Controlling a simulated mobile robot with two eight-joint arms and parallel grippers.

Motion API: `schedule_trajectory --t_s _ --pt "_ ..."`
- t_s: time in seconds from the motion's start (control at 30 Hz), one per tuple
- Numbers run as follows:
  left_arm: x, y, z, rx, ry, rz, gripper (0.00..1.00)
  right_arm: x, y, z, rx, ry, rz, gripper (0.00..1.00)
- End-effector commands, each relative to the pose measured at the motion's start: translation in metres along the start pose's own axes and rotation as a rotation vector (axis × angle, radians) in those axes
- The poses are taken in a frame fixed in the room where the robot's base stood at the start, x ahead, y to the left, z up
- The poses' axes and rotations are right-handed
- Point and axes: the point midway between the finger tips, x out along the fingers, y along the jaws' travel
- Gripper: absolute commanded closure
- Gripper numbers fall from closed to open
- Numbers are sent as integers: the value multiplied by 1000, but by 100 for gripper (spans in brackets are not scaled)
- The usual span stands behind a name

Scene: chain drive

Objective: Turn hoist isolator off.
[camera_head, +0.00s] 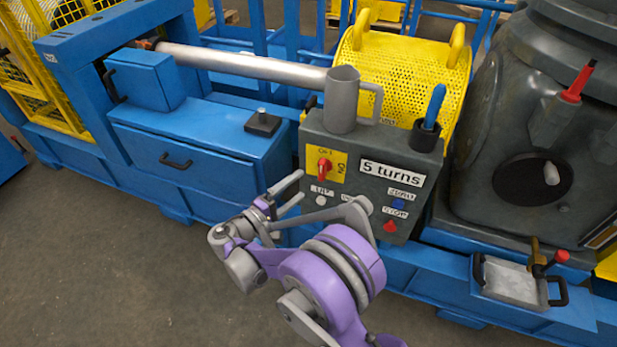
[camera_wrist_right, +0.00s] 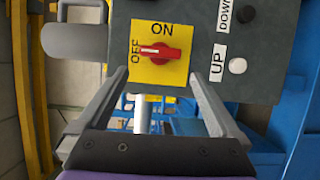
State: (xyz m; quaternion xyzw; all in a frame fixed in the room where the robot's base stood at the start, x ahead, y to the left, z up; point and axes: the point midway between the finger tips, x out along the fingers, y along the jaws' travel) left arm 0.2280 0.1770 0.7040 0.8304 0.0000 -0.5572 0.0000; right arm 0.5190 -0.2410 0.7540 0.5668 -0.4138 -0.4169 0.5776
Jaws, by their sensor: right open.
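The hoist isolator is a red rotary knob (camera_head: 323,168) on a yellow plate (camera_head: 339,159) on the grey control box. In the right wrist view the knob (camera_wrist_right: 160,52) lies lengthwise across the picture, its white mark on the left end, facing the word OFF. ON is printed above it there. My right gripper (camera_head: 300,186) is open and empty, just left of and below the knob in the head view. In the right wrist view its fingertips (camera_wrist_right: 158,78) are spread below the knob, apart from it. My left gripper is not in view.
The control box (camera_head: 372,157) carries a "5 turns" label, push buttons, a grey mug (camera_head: 342,100) and a blue-handled tool (camera_head: 434,107) on top. A blue cabinet (camera_head: 190,155) stands left, a dark machine (camera_head: 540,150) right. Grey floor (camera_head: 100,260) is clear at front left.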

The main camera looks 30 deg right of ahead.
Motion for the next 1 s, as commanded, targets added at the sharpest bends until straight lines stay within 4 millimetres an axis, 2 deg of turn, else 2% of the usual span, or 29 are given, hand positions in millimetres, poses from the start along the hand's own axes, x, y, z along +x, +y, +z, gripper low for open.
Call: schedule_trajectory --t_s 0.1,0.3,0.8,0.93,1.0 --pt "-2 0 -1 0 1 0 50 -18 0 0 0 2 0 0" --pt "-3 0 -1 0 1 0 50 -29 0 0 0 0 0 0" --pt "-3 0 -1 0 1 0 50 -28 0 1 -1 -1 -5 0" --pt "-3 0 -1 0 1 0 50 -18 2 13 -10 -4 -77 0" --pt "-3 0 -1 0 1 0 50 -11 3 27 -18 -5 -161 0"
